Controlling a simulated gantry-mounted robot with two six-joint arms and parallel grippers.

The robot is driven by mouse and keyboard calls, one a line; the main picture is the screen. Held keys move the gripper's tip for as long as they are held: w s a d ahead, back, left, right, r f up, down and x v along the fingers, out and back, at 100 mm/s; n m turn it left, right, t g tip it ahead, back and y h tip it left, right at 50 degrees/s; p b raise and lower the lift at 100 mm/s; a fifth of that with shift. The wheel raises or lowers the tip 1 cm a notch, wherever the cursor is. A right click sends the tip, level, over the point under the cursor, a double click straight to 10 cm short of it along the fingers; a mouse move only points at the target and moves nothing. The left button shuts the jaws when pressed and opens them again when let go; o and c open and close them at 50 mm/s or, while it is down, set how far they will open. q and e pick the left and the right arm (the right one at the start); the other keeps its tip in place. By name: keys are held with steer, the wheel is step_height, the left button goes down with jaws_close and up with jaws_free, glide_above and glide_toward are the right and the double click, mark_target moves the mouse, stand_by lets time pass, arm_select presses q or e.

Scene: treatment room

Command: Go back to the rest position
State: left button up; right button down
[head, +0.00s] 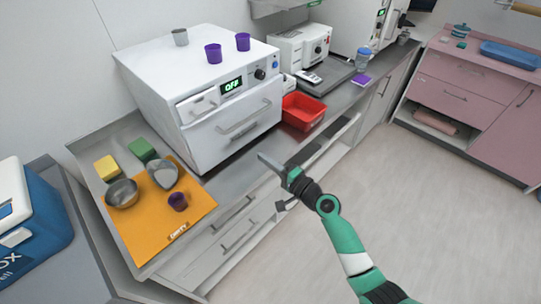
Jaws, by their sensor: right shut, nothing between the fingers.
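My right gripper (272,184) shows in the head view at the end of the green and black right arm. It is shut and empty, in the air in front of the grey counter's front edge and drawers. It is apart from every object on the counter. My left gripper is not in view.
Yellow (106,168) and green (142,149) blocks lie behind. A white machine (200,90) and red bin (303,111) stand on the counter. Floor (440,220) at right is clear.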

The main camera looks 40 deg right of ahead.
steer(key=shift+s, duration=0.95)
